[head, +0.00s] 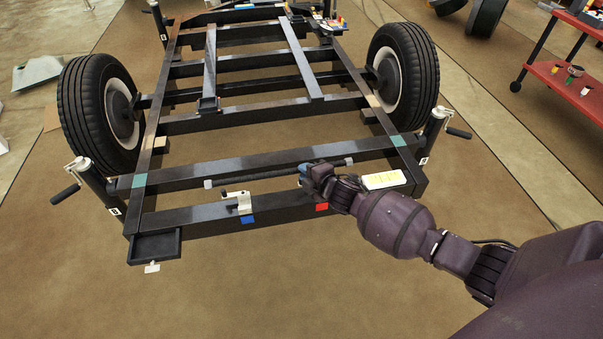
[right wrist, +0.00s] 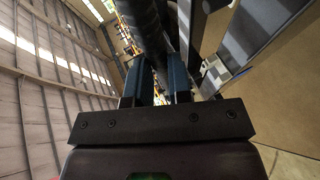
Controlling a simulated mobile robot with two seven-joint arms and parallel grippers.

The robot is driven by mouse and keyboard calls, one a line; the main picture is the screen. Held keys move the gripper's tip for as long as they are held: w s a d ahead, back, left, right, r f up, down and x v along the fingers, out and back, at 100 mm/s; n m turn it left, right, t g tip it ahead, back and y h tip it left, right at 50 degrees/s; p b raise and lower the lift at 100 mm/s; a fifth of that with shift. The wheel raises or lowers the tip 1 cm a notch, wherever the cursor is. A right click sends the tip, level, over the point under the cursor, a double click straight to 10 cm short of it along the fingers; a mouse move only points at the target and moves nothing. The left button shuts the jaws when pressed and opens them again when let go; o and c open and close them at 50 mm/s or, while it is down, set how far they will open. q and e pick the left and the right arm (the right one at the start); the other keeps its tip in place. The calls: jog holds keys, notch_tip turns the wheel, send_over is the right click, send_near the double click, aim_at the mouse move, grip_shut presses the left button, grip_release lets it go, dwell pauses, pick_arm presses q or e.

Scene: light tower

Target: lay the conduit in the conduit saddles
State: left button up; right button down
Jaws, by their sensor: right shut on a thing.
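The conduit (head: 255,178) is a thin black rod with light grey ends, lying roughly crosswise above the gap between the trailer frame's two front beams. My right gripper (head: 308,172) is shut on it right of its middle. In the right wrist view, the dark conduit (right wrist: 148,35) passes between the two blue fingers (right wrist: 157,82). One white saddle (head: 241,203) stands on the front beam above a blue mark; the conduit is apart from it, farther back. A white bracket (right wrist: 214,72) also shows in the right wrist view. A second saddle is not visible; my gripper may hide it near the red mark.
The black trailer frame (head: 190,213) has wheels (head: 98,115) and (head: 403,75) and jacks on both sides. A black tray (head: 155,246) is at its front left corner. A white block with yellow marking (head: 383,180) lies on the front beam, close to my right forearm.

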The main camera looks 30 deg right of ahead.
pick_arm(q)
jog(key=shift+w, duration=0.1)
pick_arm(e)
jog(key=shift+w+d, duration=0.1)
jog(key=shift+w, duration=0.15)
pick_arm(q)
jog(key=shift+r, duration=0.1)
pick_arm(e)
jog(key=f+b, duration=0.1)
jog(key=f, duration=0.1)
jog(key=f+b, duration=0.1)
jog(key=f, duration=0.2)
jog(key=shift+s+f+b, duration=0.2)
jog(key=shift+f+b, duration=0.1)
jog(key=shift+f, duration=0.05)
jog(key=shift+w, duration=0.1)
pick_arm(q)
jog(key=shift+w+d+f+t, duration=0.15)
jog(key=shift+w+f+t, duration=0.05)
jog(key=shift+f+t, duration=0.1)
pick_arm(e)
jog(key=shift+r, duration=0.25)
pick_arm(q)
jog(key=shift+r, duration=0.2)
